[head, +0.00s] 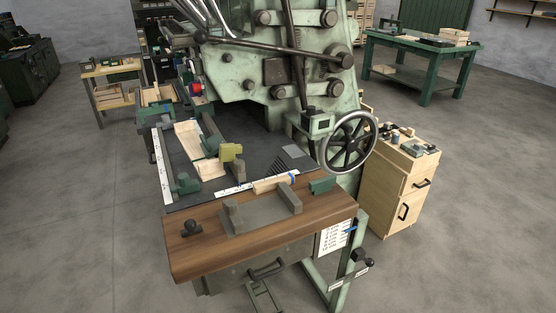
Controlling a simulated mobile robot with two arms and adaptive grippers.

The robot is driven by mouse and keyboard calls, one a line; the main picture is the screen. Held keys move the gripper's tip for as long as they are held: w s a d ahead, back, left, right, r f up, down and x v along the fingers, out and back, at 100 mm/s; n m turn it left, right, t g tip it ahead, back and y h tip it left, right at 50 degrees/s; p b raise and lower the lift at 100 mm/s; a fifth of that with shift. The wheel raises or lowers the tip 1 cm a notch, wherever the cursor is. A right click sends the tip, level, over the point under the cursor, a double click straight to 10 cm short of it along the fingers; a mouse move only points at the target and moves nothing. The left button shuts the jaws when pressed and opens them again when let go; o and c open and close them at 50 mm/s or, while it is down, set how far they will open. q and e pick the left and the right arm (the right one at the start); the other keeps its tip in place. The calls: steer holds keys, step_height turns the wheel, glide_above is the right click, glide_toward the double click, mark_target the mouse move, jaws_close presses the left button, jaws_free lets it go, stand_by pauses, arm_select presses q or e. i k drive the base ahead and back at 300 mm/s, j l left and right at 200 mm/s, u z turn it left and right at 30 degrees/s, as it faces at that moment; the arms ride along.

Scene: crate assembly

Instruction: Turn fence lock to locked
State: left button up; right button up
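Neither of my grippers is in view. The fence lock is not clearly identifiable. A black lever with a round knob (365,260) sits low at the right front of the machine, beside a small white plate (348,273). A white printed label (335,236) with a blue marker is just above it. A black knob (191,227) also stands on the left of the wooden front board (300,226). I cannot tell whether any lock is turned to locked.
The large green machine (240,75) with a black handwheel (348,142) stands behind its dark table (262,152), which holds wooden pieces and blocks. A wooden cabinet (385,195) is on the right. A green workbench (405,50) is farther back. Floor is free at left and right.

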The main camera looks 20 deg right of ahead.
mark_target(317, 186)
steer(key=l+u, duration=0.2)
steer(key=u, duration=0.2)
steer(key=i+l+u, duration=0.1)
steer(key=u, duration=0.35)
steer(key=l+u, duration=0.15)
steer(key=l, duration=0.4)
steer(key=k+l+u, duration=0.1)
steer(key=l, duration=0.4)
steer(key=l+u, duration=0.15)
steer(key=l, duration=0.35)
steer(key=k+l+u, duration=0.1)
steer(key=l, duration=0.4)
steer(key=k+l+u, duration=0.15)
steer(key=l, duration=0.7)
steer(key=k+l, duration=0.1)
steer(key=l, duration=0.25)
steer(key=j, duration=0.2)
steer(key=i, duration=0.05)
